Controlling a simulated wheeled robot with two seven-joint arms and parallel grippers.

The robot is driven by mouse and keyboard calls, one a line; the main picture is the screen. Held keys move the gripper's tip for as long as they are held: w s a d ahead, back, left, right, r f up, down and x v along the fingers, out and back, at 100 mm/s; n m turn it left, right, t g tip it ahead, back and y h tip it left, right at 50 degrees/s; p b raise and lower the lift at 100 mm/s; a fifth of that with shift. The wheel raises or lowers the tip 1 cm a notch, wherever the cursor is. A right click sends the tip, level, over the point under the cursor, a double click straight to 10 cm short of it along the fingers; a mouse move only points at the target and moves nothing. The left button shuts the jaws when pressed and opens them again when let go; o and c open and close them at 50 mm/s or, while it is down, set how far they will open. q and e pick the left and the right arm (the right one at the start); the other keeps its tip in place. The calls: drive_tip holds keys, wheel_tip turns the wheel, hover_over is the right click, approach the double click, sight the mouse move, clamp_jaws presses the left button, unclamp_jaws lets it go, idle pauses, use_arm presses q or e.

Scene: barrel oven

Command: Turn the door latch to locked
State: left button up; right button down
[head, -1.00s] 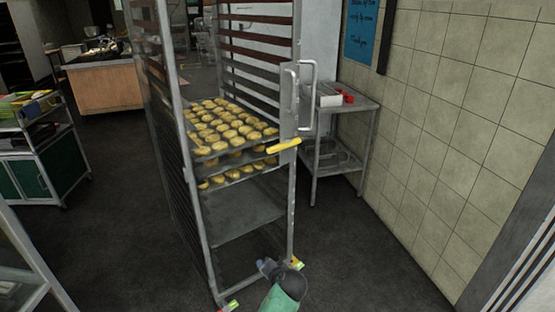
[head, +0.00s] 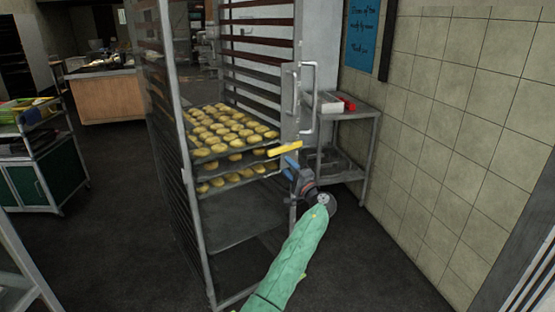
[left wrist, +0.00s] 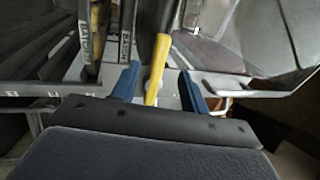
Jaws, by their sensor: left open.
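The door latch (head: 285,148) is a yellow handle on the front post of the tall metal rack (head: 180,150). It lies roughly level in the head view, tilted slightly up to the right. My left gripper (head: 290,168) is open just below the latch, with its blue fingers pointing up toward it. In the left wrist view the yellow latch (left wrist: 157,68) stands between the two open blue fingers (left wrist: 158,84), with a gap on each side. I cannot tell whether the fingers touch it. My right gripper does not show.
Trays of round buns (head: 230,132) sit in the rack. A vertical metal handle (head: 308,95) stands beside the latch. A small metal table (head: 350,112) is behind it, and a tiled wall (head: 450,130) rises at the right. The dark floor between is open.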

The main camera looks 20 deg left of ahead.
sight(281, 150)
use_arm(q)
drive_tip(key=shift+p+x, duration=0.6)
drive_tip(key=shift+x, duration=3.3)
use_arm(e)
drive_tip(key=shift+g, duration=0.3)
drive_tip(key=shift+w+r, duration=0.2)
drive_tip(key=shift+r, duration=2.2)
use_arm(q)
clamp_jaws()
